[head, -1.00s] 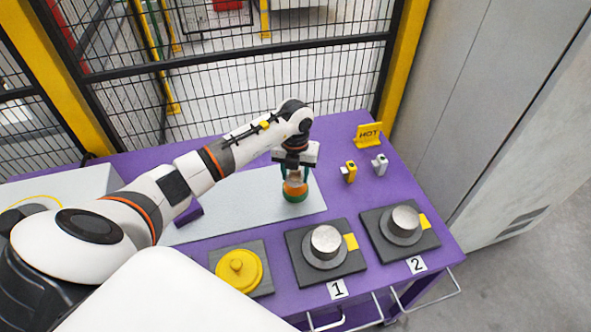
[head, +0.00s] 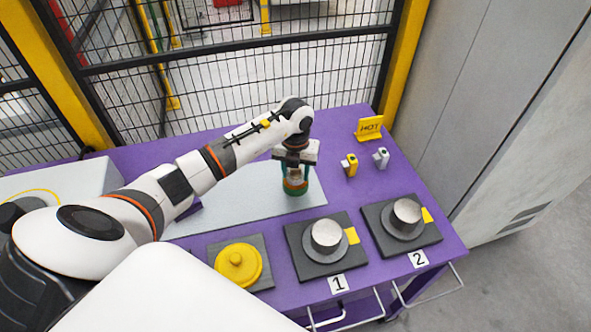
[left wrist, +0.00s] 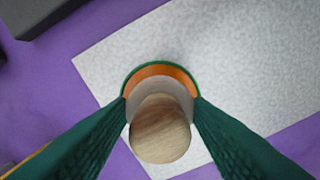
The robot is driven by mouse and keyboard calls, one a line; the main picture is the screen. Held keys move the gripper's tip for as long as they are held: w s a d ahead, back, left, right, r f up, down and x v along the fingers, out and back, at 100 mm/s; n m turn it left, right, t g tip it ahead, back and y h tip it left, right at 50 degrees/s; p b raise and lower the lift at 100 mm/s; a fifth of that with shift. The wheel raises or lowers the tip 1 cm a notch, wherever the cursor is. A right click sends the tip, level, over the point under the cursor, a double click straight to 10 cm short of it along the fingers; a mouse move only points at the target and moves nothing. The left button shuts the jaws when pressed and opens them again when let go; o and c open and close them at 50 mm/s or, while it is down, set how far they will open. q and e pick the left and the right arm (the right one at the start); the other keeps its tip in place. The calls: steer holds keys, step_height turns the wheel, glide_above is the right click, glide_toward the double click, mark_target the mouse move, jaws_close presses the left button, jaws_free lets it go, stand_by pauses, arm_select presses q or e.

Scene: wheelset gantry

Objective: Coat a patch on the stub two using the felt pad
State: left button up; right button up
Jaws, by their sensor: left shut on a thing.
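The felt pad (head: 295,187) has a round wooden knob, an orange body and a green rim; it also shows in the left wrist view (left wrist: 160,128). It is upright at the right part of the pale grey sheet; whether it touches the sheet is hard to tell. My left gripper (head: 295,172) points down from above, its dark green fingers shut on the pad at both sides of the knob. Stub two (head: 407,212) is a grey metal cylinder on a round flange, right of the gripper, beside the "2" label, with a yellow tab at its side. My right gripper is out of view.
Stub one (head: 326,235) stands between the yellow lidded dish (head: 238,266) and stub two. A yellow HOT sign (head: 369,128) and two small fittings, yellow (head: 349,165) and grey (head: 381,158), stand behind. A mesh fence (head: 230,90) runs along the back.

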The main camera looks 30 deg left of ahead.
arm_select(q)
steer(key=shift+f+b, duration=0.35)
steer(key=shift+f, duration=0.2)
stand_by(1.2)
steer(key=shift+r+p, duration=2.65)
steer(key=shift+r, duration=0.95)
steer(key=shift+f, duration=0.1)
